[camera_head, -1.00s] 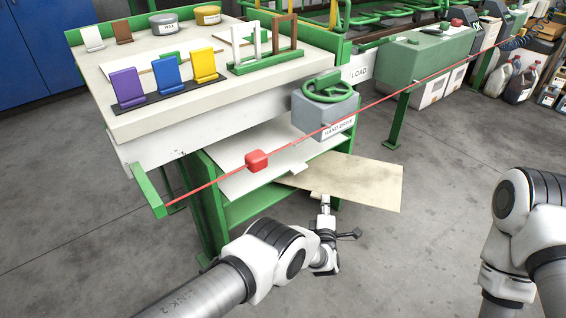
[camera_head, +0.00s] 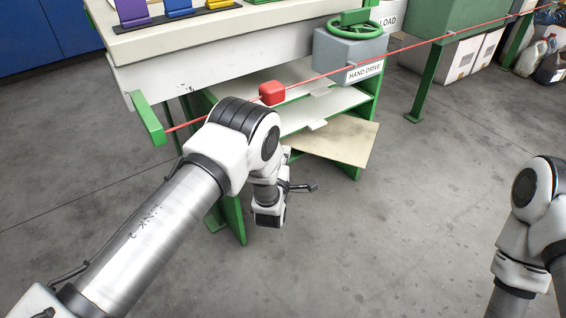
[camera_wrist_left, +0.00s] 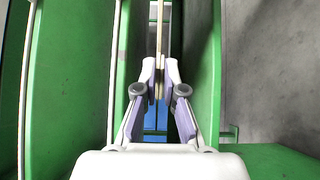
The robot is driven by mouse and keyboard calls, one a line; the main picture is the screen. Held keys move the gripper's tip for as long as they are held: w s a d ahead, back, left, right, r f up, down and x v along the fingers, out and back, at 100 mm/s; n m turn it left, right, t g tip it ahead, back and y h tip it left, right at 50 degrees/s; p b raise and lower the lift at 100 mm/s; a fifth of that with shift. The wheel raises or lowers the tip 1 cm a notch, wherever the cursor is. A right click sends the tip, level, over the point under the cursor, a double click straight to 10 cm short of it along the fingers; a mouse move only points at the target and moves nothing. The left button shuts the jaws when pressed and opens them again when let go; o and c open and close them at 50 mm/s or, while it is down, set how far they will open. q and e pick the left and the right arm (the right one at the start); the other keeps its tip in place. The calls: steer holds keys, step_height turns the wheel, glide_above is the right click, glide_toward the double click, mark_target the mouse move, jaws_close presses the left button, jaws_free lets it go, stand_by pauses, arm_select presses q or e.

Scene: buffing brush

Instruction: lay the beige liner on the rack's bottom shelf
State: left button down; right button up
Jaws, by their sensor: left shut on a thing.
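The beige liner (camera_head: 342,143) is a flat thin board low in the green rack (camera_head: 232,218). It lies below the shelves with white sheets, and its right part sticks out past the rack's right side. Its left part is hidden behind my left arm. In the left wrist view, my left gripper (camera_wrist_left: 160,82) is shut on the liner (camera_wrist_left: 160,35), which shows edge-on as a thin strip between green rack panels. The bottom shelf is mostly hidden in the head view; I cannot tell whether the liner touches it. My right gripper is out of view.
A grey hand-drive box (camera_head: 348,52) with a green wheel and a red cord with a red block (camera_head: 272,93) are above the rack opening. White sheets (camera_head: 318,112) lie on the upper shelves.

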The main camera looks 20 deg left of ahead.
arm_select(q)
steer(key=shift+a+f+b, duration=0.25)
steer(key=shift+f+b, duration=0.2)
steer(key=shift+f, duration=0.4)
steer(key=shift+r, duration=0.1)
steer(key=shift+f, duration=0.55)
steer(key=c, duration=1.3)
jaws_free()
steer(key=shift+r, duration=0.1)
